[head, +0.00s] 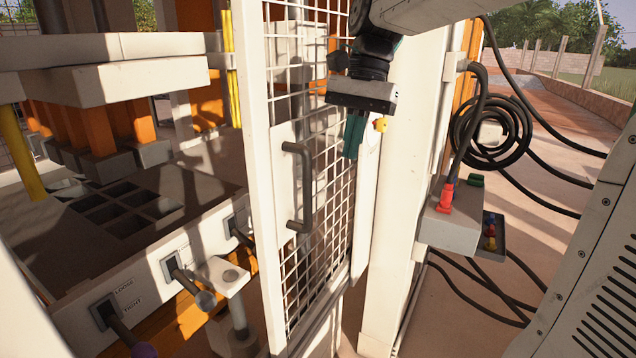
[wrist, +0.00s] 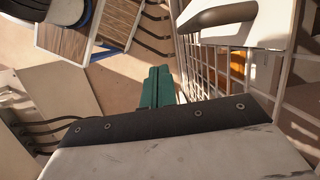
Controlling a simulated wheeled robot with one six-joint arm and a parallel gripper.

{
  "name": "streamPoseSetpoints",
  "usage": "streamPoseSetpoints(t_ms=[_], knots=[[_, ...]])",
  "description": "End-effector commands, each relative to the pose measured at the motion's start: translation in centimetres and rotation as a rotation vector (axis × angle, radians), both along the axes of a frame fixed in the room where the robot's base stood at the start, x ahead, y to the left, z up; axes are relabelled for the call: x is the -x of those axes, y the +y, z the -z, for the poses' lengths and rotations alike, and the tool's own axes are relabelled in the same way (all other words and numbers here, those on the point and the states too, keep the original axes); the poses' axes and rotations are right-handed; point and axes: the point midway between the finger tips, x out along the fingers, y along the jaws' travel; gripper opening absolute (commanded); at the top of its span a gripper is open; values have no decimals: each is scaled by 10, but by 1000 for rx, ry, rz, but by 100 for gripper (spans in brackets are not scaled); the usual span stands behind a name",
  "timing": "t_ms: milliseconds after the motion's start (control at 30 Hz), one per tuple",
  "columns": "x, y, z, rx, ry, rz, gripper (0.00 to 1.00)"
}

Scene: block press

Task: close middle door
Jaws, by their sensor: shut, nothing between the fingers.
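The middle door is a white-framed wire mesh door (head: 264,200), standing open at an angle to the press in the head view. A dark grey bar handle (head: 299,188) is fixed to its left upright; it also shows at the top of the wrist view (wrist: 215,17). My gripper (head: 353,140) hangs in front of the mesh, right of the handle and apart from it. Its green fingers are together and empty. In the wrist view the fingers (wrist: 157,85) point beside the mesh (wrist: 205,65). Whether they touch the mesh I cannot tell.
Left of the door is the press with its block mould (head: 125,210) and several levers (head: 190,283). A white post (head: 398,200) stands right of the door. It carries a grey control box (head: 450,222) and a coiled black cable (head: 490,125). Cables hang at the right.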

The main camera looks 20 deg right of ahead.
Motion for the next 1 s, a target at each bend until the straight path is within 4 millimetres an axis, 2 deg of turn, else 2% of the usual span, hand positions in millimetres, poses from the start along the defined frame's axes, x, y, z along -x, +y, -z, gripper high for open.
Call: streamPoseSetpoints(t_ms=[33, 100, 200, 300, 467, 900, 1000], knots=[[-19, -7, -3, -15, 31, 59, 0], [-36, -12, -7, -32, 64, 125, 0], [-53, -19, -10, -46, 98, 190, 0], [-60, -21, -10, -55, 114, 220, 0], [-59, -16, 3, -56, 120, 227, 0], [-43, 16, 84, -55, 118, 223, 0], [-37, 32, 81, -55, 115, 222, 0]])
